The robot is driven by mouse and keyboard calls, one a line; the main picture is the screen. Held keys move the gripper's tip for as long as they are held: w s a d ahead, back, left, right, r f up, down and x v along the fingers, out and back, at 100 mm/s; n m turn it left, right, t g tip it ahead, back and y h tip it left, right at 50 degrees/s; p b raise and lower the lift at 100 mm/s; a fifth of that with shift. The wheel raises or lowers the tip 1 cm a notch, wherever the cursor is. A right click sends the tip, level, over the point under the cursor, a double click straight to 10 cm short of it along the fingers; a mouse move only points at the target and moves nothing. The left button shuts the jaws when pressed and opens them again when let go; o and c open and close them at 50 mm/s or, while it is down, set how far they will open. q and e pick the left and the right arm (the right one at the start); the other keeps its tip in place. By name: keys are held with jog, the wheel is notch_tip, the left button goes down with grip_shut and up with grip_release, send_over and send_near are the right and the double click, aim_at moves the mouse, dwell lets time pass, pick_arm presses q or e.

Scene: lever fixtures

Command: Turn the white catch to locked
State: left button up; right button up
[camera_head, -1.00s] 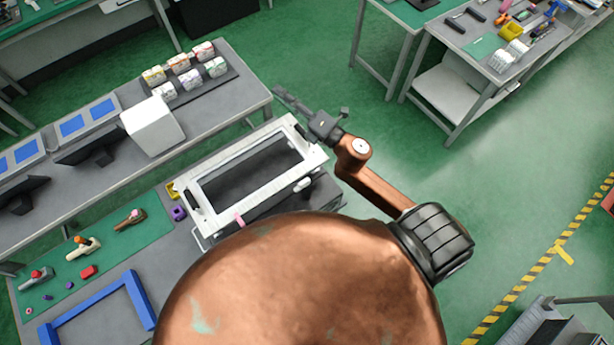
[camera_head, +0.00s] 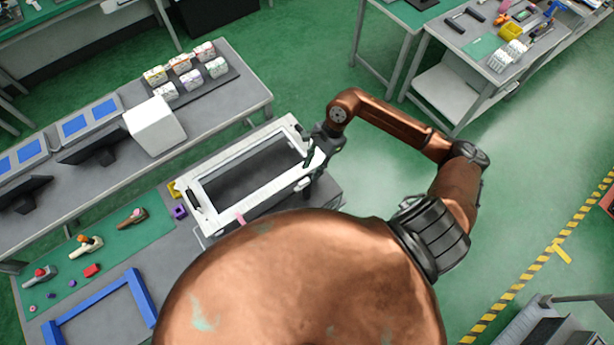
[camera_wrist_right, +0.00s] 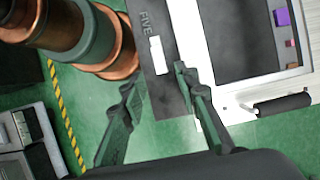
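The white catch (camera_head: 303,183) is a small white piece on the near side of the dark grey box that carries a white frame (camera_head: 205,218). In the right wrist view the catch (camera_wrist_right: 157,55) is a short white bar on the dark grey face, beside the lettering "FIVE". My right gripper (camera_head: 311,158) is at the right end of the frame, close to the catch. In the right wrist view its two fingers (camera_wrist_right: 156,80) are spread with nothing between them, and their tips point toward the catch. I cannot tell whether they touch it. My left gripper is not in view.
A green mat (camera_head: 112,247) at the left holds several small lever fixtures and loose coloured parts. A blue frame (camera_head: 85,318) lies in front of it. A white box (camera_head: 155,127) and monitors stand on the bench behind. Open green floor lies to the right.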

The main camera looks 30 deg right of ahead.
aim_at(305, 181)
jog(key=p+x, duration=0.1)
jog(key=x, duration=0.5)
jog(key=shift+a+r, duration=0.1)
grip_shut()
dwell(0.3)
